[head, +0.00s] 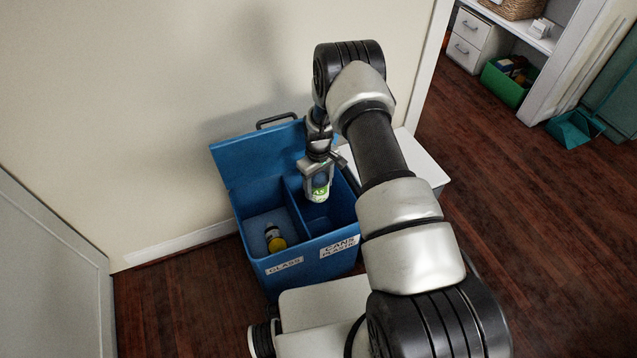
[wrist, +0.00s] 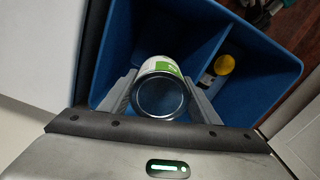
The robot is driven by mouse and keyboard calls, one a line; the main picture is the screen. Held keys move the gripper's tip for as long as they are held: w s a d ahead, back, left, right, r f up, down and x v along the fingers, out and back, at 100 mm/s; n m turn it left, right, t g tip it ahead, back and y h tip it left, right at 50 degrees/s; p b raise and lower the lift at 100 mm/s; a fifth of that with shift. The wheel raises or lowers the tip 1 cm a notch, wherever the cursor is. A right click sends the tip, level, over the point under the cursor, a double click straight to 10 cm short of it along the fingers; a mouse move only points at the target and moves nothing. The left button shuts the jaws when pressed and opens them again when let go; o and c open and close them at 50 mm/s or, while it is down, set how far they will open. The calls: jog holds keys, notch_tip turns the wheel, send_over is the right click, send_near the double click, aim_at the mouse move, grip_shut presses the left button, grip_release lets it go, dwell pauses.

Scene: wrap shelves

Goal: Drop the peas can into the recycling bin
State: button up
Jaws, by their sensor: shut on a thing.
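The peas can (head: 319,188), with a green and white label, hangs in my gripper (head: 318,178) over the right compartment of the blue recycling bin (head: 287,268). In the wrist view the can (wrist: 160,92) shows its metal end, with a gripper finger on each side. My gripper is shut on it. The bin's lid stands open against the wall. Its left compartment is labelled GLASS and its right one CANS PLASTIC. The bin's blue walls also show in the wrist view (wrist: 262,62) below the can.
A jar with a yellow lid (head: 274,238) lies in the GLASS compartment; it also shows in the wrist view (wrist: 222,66). A divider separates the compartments. A white surface stands right of the bin.

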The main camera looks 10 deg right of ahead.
jog(key=o, duration=1.1)
jog(key=shift+r, duration=0.1)
notch_tip(320, 180, up, 17)
jog(key=p, duration=0.4)
jog(key=shift+r, duration=0.15)
